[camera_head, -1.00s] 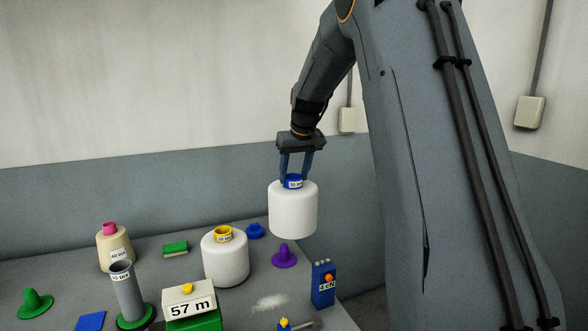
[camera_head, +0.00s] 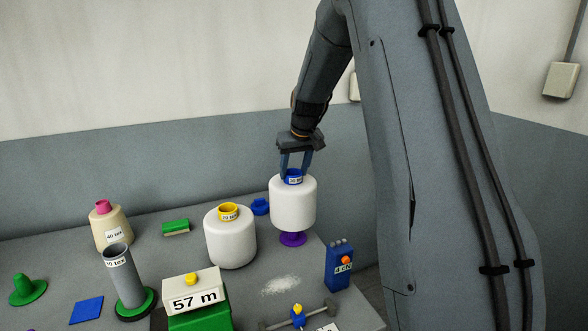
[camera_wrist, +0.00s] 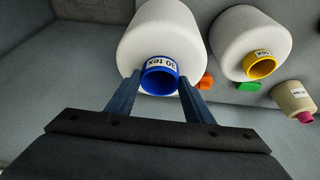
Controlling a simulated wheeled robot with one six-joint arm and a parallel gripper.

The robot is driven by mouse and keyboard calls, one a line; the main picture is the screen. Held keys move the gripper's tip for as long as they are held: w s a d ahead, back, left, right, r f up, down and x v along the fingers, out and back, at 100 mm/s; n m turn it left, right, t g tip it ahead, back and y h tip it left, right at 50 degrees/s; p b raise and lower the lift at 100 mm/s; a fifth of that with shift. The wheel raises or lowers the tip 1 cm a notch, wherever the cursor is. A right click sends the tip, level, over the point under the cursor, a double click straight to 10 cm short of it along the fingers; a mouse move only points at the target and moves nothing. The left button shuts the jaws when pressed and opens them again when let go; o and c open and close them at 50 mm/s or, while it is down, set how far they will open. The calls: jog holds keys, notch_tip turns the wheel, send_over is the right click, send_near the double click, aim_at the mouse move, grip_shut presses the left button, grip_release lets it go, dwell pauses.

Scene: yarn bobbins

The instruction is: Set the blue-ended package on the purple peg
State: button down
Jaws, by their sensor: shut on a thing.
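The blue-ended package is a white yarn cylinder (camera_head: 293,206) with a blue tube end on top. My gripper (camera_head: 294,172) is shut on that blue end and holds the package upright. In the wrist view the blue end (camera_wrist: 159,76) sits between the two fingertips (camera_wrist: 158,82). The purple peg (camera_head: 292,239) is right below the package in the head view. Its base shows, but its upper part is hidden by the package. I cannot tell how far the peg is inside the tube.
A yellow-ended white package (camera_head: 230,240) stands close on the left, with a blue peg (camera_head: 260,206) behind. A blue box (camera_head: 339,266) stands at front right. A pink-topped cone (camera_head: 111,228), grey tube (camera_head: 123,275) and green "57 m" device (camera_head: 194,300) are further left.

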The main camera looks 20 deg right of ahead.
aim_at(296, 182)
jog(key=shift+r, duration=0.25)
jog(key=shift+f+b, duration=1.75)
jog(key=shift+f, duration=2.35)
jog(key=c, duration=0.9)
grip_release()
jog(key=shift+o, duration=0.5)
jog(key=shift+s+f, duration=0.15)
jog(key=shift+f, duration=0.1)
jog(key=shift+b+v, duration=1.2)
jog(key=shift+v, duration=2.8)
